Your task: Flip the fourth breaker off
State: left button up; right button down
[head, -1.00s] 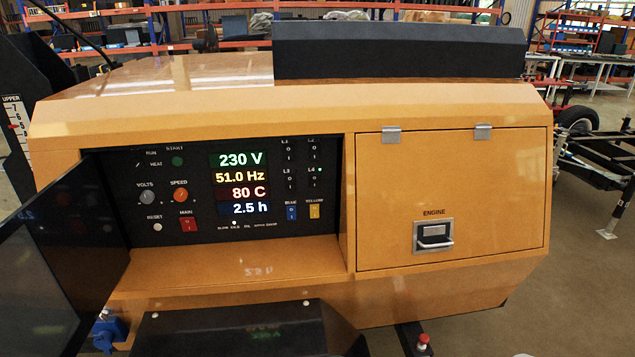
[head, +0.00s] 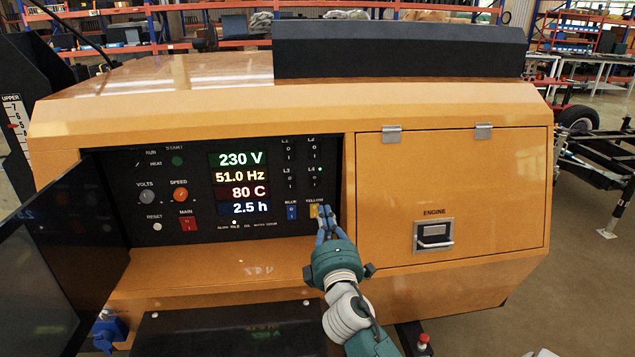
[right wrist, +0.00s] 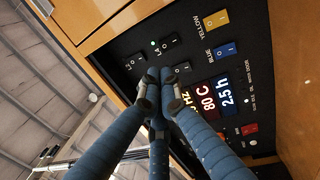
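The fourth breaker, L4 (head: 316,182), is a small black rocker at the lower right of the breaker group on the black panel (head: 240,232), with a lit green lamp above it. In the right wrist view the L4 rocker (right wrist: 168,41) lies beyond the fingertips, its green lamp lit beside it. My right gripper (head: 325,209) is in front of the panel by the yellow switch, below L4. In the right wrist view its blue fingers (right wrist: 157,77) come together at the tips with nothing between them. Contact with the panel cannot be told. My left gripper is not in view.
Rocker L3 (head: 290,184) is left of L4. A yellow switch (head: 314,211) and a blue switch (head: 292,212) sit below. The open dark panel door (head: 60,260) stands at left. The closed engine door (head: 460,190) is at right. An orange ledge (head: 220,265) runs beneath the panel.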

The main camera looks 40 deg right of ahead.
aim_at(316, 175)
jog(key=b+x, duration=0.1)
jog(key=x, duration=1.3)
jog(key=p, duration=0.1)
jog(key=r+p, duration=0.1)
jog(key=shift+w+d+p, duration=0.15)
jog(key=shift+w+p, duration=0.05)
jog(key=shift+p, duration=0.15)
jog(key=shift+f+b, duration=0.35)
jog(key=shift+f, duration=0.05)
